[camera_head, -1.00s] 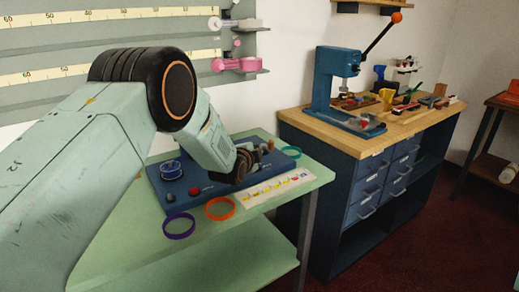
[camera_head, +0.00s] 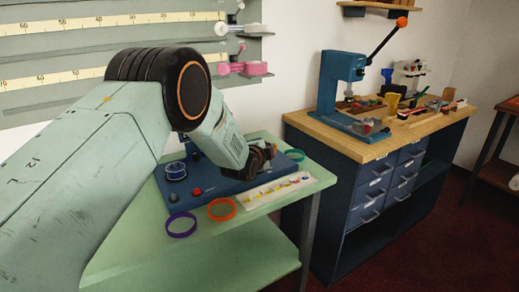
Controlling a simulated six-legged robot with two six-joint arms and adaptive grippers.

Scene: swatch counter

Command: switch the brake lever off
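A blue control board (camera_head: 215,187) lies on the pale green table. On it are a blue spool-like part (camera_head: 175,170), a red knob (camera_head: 196,191) and a small dark knob (camera_head: 173,198). I cannot make out a brake lever for certain; the right part of the board is partly hidden behind my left gripper. My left gripper (camera_head: 262,160) is dark, low over the board's right end, and its fingers are too small and dark to tell open from shut. Whether it touches anything there is unclear. My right gripper is not in view.
A purple ring (camera_head: 181,225), an orange ring (camera_head: 221,209) and a white strip with coloured marks (camera_head: 275,190) lie along the table's front. A teal ring (camera_head: 295,155) is at the right. A wooden-topped workbench (camera_head: 365,146) with a blue press (camera_head: 333,85) stands right.

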